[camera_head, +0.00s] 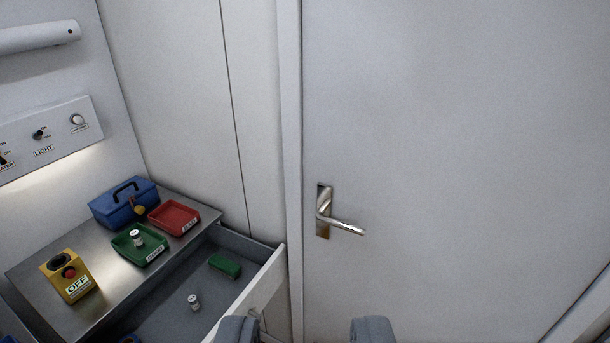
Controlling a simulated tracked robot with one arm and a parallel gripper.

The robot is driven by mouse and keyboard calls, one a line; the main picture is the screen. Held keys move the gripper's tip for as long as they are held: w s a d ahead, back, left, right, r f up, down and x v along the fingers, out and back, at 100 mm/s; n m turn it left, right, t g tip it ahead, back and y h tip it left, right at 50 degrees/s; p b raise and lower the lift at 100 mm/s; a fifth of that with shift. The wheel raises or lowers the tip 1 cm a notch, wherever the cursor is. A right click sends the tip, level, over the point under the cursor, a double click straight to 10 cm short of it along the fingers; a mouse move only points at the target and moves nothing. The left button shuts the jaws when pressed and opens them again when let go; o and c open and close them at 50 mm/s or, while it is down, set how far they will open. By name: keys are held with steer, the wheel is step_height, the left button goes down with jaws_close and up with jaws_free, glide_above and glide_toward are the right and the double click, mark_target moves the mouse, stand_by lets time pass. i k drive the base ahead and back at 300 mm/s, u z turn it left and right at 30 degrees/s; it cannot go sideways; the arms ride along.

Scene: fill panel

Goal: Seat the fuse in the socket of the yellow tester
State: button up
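The yellow tester (82,286) stands on the metal worktop at the lower left. It has a dark round socket (60,261) on top, a red button and an "OFF" label. A small whitish cylinder that looks like a fuse (136,240) stands in the green tray (153,258). A similar small cylinder (194,301) is in the open drawer. I cannot tell which one is the task's fuse. My gripper (305,326) shows at the bottom edge, its two grey fingers wide apart with nothing between them. It is to the right of the drawer, away from the tester and both cylinders.
The open drawer (262,275) also holds a green block (225,266). A red tray (174,218) and a blue box (112,207) with a padlock stand at the back of the worktop (40,252). A door with a metal handle (345,227) fills the right. A switch panel (55,140) is on the left wall.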

mark_target(55, 269)
steer(key=u, duration=0.25)
steer(key=k, duration=0.95)
steer(key=u, duration=0.25)
steer(key=i, duration=1)
steer(key=u, duration=0.05)
